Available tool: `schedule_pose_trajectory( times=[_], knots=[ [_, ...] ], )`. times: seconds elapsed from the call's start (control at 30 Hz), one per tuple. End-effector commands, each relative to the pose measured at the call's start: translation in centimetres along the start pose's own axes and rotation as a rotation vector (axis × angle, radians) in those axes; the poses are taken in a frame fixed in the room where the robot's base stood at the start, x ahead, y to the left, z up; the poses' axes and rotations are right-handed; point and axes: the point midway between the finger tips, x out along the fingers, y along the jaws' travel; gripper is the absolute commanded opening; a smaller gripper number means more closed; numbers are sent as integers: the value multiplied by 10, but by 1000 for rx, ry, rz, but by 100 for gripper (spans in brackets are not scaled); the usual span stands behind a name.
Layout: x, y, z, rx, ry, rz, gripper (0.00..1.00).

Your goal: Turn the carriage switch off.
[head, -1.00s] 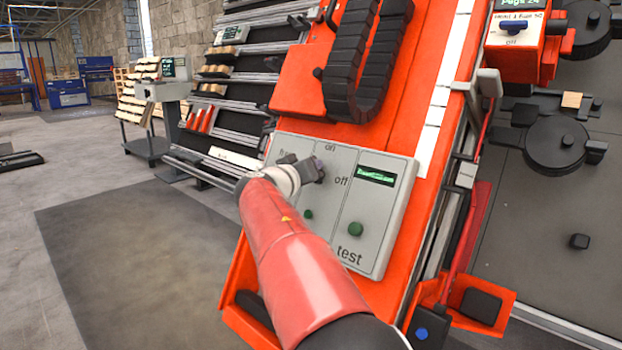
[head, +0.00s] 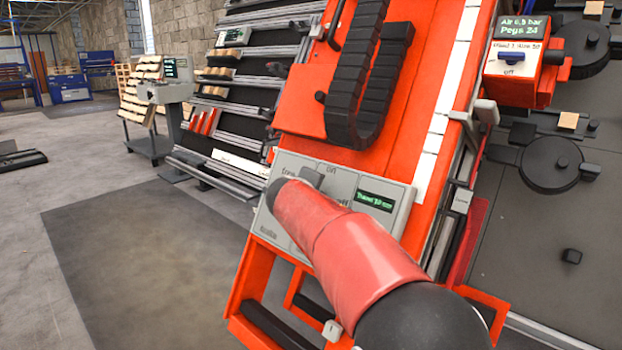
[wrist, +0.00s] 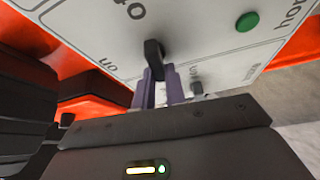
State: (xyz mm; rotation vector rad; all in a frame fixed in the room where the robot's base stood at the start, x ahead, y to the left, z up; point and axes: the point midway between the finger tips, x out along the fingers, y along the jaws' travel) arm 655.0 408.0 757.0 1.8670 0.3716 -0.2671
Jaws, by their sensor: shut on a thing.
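The carriage switch (wrist: 153,50) is a black lever on a light grey panel (wrist: 85,25), close in front of me in the wrist view. The word "on" (wrist: 108,61) and part of "off" (wrist: 128,11) are printed upside down beside it there. My gripper (wrist: 161,74) has purple fingers shut on the lever. In the head view the grey panel (head: 400,195) sits on the orange machine. My red arm covers the switch, most of the gripper and part of "off". The lever's exact setting is hard to tell.
A green button (wrist: 247,21) and a small grey knob (wrist: 197,88) are on the same panel. A black cable chain (head: 358,75) hangs above it. A second box with a blue switch (head: 513,57) stands at the upper right. The floor at left is open.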

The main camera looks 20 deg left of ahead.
Motion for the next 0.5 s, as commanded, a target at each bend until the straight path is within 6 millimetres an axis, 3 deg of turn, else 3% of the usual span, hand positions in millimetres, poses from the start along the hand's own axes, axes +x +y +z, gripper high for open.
schedule_pose_trajectory(
  times=[0.5],
  knots=[
    [0,-1,0,-124,1,-66,0]
  ],
)
